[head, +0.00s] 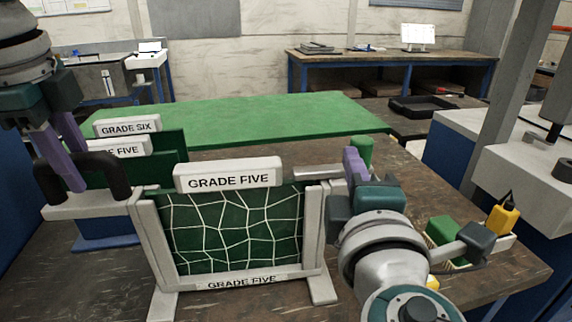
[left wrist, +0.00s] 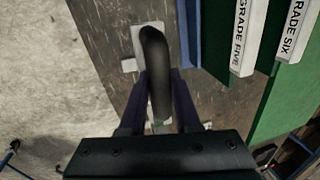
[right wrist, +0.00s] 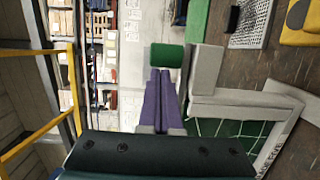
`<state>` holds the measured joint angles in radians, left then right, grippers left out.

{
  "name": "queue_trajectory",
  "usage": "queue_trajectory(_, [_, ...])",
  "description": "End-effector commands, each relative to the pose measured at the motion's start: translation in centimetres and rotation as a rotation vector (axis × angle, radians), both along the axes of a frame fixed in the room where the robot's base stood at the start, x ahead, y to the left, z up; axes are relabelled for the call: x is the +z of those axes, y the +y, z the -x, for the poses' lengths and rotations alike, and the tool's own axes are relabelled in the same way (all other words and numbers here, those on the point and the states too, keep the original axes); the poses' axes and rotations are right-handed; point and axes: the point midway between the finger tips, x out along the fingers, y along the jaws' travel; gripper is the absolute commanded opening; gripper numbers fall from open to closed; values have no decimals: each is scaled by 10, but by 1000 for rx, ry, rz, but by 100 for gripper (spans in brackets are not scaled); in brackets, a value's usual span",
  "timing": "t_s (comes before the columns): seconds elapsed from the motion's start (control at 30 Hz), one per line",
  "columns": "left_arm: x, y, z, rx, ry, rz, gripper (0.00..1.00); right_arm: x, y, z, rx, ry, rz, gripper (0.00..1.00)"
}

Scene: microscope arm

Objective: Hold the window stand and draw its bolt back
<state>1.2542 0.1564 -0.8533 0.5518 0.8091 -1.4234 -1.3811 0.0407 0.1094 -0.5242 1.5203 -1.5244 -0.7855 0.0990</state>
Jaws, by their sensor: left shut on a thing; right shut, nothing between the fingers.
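The window stand (head: 145,232) is an upright grey frame around a dark green panel with a white crack-like net, labelled GRADE FIVE. A black arched handle (head: 116,178) rises at its left; it also shows in the left wrist view (left wrist: 158,75). My left gripper (head: 78,168) is shut on this handle, one purple finger on each side. The bolt (head: 318,172) is a grey bar at the stand's upper right, partly hidden by my right arm. A green knob (head: 363,148) appears near its right end. My right gripper (right wrist: 160,78) is shut and empty, its tips close to the knob (right wrist: 168,62); contact is unclear.
Further labelled green panels (head: 165,145) stand behind at left. A green-topped table (head: 250,115) lies beyond. A tray (head: 500,246) with green and yellow items sits at the right table edge. A grey machine (head: 535,165) stands further right.

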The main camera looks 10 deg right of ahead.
Motion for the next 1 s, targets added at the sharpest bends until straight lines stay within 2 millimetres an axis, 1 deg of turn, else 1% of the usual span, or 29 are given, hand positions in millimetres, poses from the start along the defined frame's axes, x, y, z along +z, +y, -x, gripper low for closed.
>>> queue_trajectory(0.27, [0,0,0,0,0,0,0,0,-1,0,0,0,1,0])
queue_trajectory(0.33, [0,0,0,0,0,0,0,0,-4,0,-1,1,2,0])
queue_trajectory(0.37, [0,0,0,0,0,0,0,0,-7,0,-1,0,3,0])
queue_trajectory(0.5, [0,0,0,0,1,-1,0,0,-34,3,-3,1,6,0])
queue_trajectory(0.6, [0,0,0,-1,1,-1,0,0,-50,4,-3,0,5,0])
queue_trajectory(0.7, [0,1,0,-1,1,-1,0,0,-59,4,-3,0,3,0])
queue_trajectory(1.0, [-1,1,0,0,1,-3,0,0,-59,4,-2,-1,1,0])
